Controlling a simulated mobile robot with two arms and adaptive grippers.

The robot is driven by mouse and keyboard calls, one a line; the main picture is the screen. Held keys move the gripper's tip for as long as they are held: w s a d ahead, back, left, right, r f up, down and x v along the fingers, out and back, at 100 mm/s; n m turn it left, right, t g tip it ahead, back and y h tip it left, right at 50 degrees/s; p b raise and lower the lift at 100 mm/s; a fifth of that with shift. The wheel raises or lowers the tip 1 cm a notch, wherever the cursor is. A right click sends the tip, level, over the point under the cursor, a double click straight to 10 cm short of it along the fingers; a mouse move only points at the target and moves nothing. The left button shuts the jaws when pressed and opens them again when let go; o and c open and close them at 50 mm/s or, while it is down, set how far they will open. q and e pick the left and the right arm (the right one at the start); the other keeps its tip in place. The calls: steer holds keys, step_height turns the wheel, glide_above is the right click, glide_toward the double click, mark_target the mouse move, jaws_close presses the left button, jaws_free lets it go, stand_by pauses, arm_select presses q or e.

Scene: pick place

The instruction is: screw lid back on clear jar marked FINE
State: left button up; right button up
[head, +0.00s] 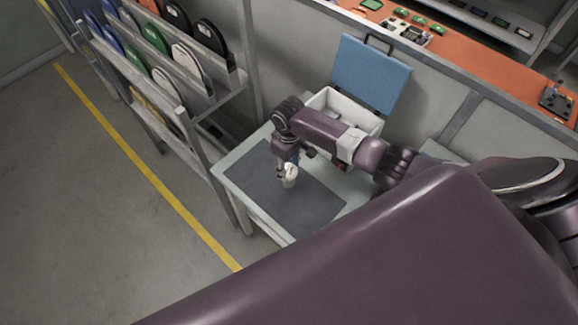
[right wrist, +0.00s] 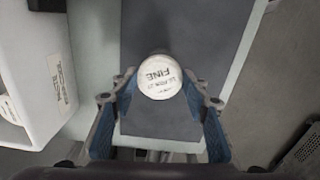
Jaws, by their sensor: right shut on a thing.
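My right gripper (head: 287,170) points down over the dark mat on the small table. In the right wrist view my right gripper (right wrist: 160,88) has its blue-padded fingers on either side of a round white lid (right wrist: 160,77) printed FINE, and is shut on it. In the head view the white lid (head: 291,171) shows at the fingertips, with the pale clear jar (head: 288,184) just below it, on the mat. The jar is mostly hidden under the lid in the wrist view. I cannot tell how tightly the lid sits. My left gripper is not in view.
The dark mat (head: 250,180) is otherwise bare on the pale table (head: 232,183). A white bin (head: 366,121) with a raised blue lid (head: 370,75) stands behind my right arm. A rack of discs (head: 180,60) stands left; an orange bench (head: 470,50) runs along the back.

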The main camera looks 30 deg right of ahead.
steer(key=shift+m, duration=0.8)
steer(key=m, duration=0.4)
steer(key=shift+m, duration=0.5)
steer(key=m, duration=0.3)
steer(key=m, duration=0.4)
steer(key=shift+a, duration=0.1)
steer(key=o, duration=0.8)
